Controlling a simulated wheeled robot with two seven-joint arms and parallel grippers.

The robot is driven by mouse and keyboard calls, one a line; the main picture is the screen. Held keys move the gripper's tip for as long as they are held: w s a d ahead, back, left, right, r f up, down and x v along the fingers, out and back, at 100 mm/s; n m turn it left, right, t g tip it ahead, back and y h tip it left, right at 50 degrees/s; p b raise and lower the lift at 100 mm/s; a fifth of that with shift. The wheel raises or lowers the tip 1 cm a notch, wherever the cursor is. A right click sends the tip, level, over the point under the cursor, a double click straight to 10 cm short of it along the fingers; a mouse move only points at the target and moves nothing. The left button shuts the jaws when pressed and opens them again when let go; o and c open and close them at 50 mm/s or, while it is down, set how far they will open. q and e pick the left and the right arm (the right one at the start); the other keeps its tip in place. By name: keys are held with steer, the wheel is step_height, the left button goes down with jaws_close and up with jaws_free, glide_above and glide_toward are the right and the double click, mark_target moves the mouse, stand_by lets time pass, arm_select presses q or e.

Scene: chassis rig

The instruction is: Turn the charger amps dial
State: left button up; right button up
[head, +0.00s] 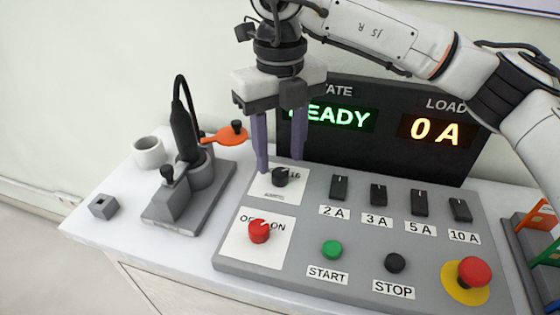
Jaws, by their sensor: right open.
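The charger amps dial (280,177) appears to be the small black knob on a white plate at the panel's upper left; its label is partly hidden, with "16" readable. My right gripper (280,165) comes down from above with its two purple-grey fingers apart, one on the left and one just behind and right of the knob. It is open and holds nothing. Whether the fingers touch the knob cannot be told. My left gripper is out of view.
The grey panel (300,277) carries a red OFF/ON knob (259,231), several black switches, a green START button (332,250), a black STOP button (395,263) and a red mushroom button (474,271). A display (385,120) reads READY and 0 A. A grey fixture (180,190) stands left.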

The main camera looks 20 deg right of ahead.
mark_target(280, 172)
step_height(280, 172, up, 7)
steer(key=shift+f, duration=0.1)
stand_by(0.5)
